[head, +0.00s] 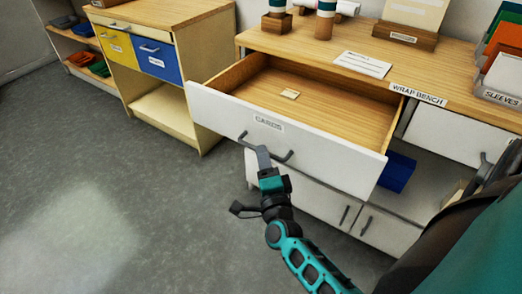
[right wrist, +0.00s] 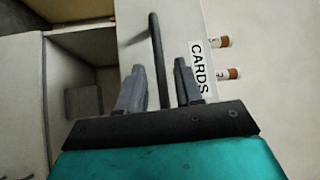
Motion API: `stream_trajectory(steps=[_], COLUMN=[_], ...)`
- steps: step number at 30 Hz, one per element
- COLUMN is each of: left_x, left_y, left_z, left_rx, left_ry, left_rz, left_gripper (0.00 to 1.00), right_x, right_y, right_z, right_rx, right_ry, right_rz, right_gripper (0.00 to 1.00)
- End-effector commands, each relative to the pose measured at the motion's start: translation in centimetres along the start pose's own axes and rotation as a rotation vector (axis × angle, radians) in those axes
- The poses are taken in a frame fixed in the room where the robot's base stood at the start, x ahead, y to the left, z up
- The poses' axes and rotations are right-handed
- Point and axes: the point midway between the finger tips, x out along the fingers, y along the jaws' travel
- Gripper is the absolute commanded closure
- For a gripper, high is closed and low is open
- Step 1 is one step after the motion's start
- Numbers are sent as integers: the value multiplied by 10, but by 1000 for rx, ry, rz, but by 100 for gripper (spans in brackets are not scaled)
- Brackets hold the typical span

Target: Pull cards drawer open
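The cards drawer (head: 325,153) stands well out from the wrap bench, with its wooden inside showing in the head view. Its white front bears a CARDS label (head: 268,123) and a dark bar handle (head: 282,157). A small pale tag (head: 290,94) lies inside. My right gripper (head: 262,152) is at the handle, in front of the drawer face. In the right wrist view, the handle bar (right wrist: 156,50) runs between the two fingers of my right gripper (right wrist: 162,78), with gaps showing on both sides. The fingers look apart. My left gripper is not in view.
The wrap bench top (head: 275,43) holds bottles, a paper sheet (head: 362,65) and a card stand (head: 405,35). Lower white cabinet doors (head: 330,208) and a blue bin (head: 397,172) sit below. A side cabinet with yellow and blue drawers (head: 158,60) stands left. Floor at left is clear.

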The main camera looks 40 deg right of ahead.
Motion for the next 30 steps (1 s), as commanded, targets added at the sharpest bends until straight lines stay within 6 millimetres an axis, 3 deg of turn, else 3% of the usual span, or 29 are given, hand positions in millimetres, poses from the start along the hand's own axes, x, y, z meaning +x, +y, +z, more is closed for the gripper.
stream_trajectory(steps=[6,12,18,30], left_x=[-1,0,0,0], left_y=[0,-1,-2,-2], left_z=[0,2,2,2], left_rx=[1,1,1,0], left_ry=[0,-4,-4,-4], left_rz=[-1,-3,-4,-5], left_gripper=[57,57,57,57], right_x=[-52,-84,-97,-97], right_y=[1,1,0,0], right_z=[0,0,0,0], right_rx=[-1,-1,0,0], right_ry=[-2,-2,-1,-1], right_rz=[5,2,1,0], right_gripper=[65,65,65,65])
